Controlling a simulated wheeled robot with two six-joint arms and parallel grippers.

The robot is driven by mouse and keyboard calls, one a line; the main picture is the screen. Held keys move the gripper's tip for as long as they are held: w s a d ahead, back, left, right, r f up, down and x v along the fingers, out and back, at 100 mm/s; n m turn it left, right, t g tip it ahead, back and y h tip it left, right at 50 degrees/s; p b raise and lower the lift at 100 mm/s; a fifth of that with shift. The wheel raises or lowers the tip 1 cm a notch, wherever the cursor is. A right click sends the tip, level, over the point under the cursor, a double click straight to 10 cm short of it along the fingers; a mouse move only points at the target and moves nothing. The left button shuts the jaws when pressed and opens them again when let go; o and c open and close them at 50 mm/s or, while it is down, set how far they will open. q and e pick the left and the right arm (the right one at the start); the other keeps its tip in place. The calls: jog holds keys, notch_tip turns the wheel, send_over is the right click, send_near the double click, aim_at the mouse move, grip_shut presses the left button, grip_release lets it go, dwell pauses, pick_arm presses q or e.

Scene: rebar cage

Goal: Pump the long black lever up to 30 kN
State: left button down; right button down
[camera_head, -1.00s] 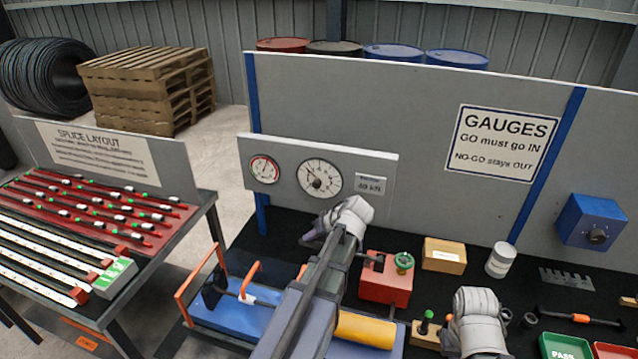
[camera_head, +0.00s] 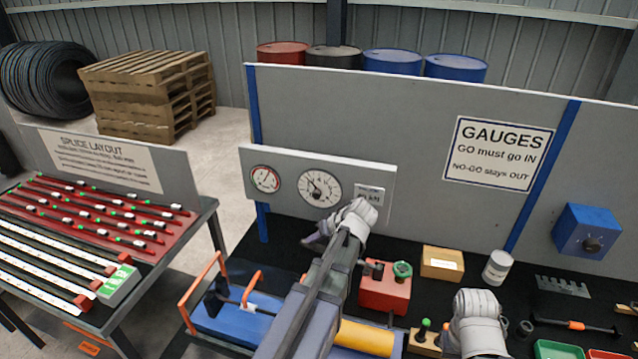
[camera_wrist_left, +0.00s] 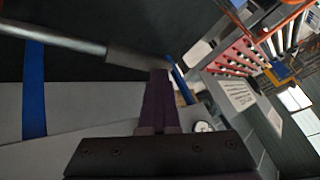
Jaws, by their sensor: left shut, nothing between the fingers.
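My left gripper (camera_head: 316,240) is shut and empty in front of the gauge panel. Its dark purple fingers show in the left wrist view (camera_wrist_left: 160,100). There a grey bar with a dark grip end, which looks like the lever (camera_wrist_left: 135,62), comes in from the left and ends at the fingertips. I cannot tell whether they touch. My left arm hides the lever in the head view. The large dial (camera_head: 320,188) and small dial (camera_head: 265,179) sit on the panel beside a kN readout (camera_head: 370,195), too blurred to read. My right wrist (camera_head: 477,318) shows; its fingers are hidden.
A red block (camera_head: 383,293) with a green knob (camera_head: 403,269) stands right of my left arm. A blue base with a yellow cylinder (camera_head: 366,338) lies below it. A cardboard box (camera_head: 442,264) and white can (camera_head: 497,267) stand at the back. The splice table (camera_head: 205,215) is at left.

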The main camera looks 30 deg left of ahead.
pick_arm(q)
jog(key=r+p, duration=0.1)
jog(key=r, duration=0.1)
jog(key=d+r+p, duration=0.1)
jog(key=r+p, duration=0.3)
jog(key=shift+w+d, duration=0.2)
jog(key=shift+d, duration=0.05)
